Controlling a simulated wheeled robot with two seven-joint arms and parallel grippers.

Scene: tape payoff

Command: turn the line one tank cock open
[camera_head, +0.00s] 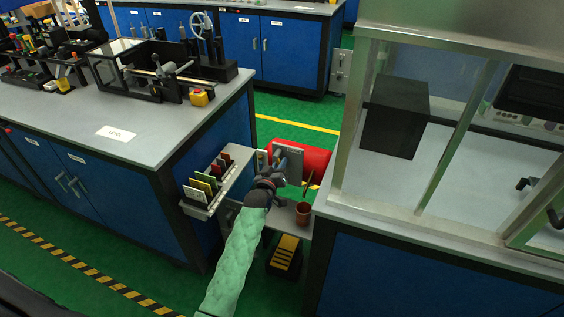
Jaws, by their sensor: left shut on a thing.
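A red tank (315,158) lies behind a small grey upright plate (290,160) at the low stand between the two benches. My left gripper (268,183), at the end of the pale green sleeved arm, is at the left front of this plate. It is shut on the tank cock, which is mostly hidden behind the dark gripper; how far the cock is turned cannot be told. The line label is not readable. My right gripper is not in view.
A brown cup (302,213) stands just right of my gripper. A rack of coloured cards (207,183) hangs on the left bench's side. A yellow-topped step (286,252) is below. A metal-framed enclosure (378,207) bounds the right.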

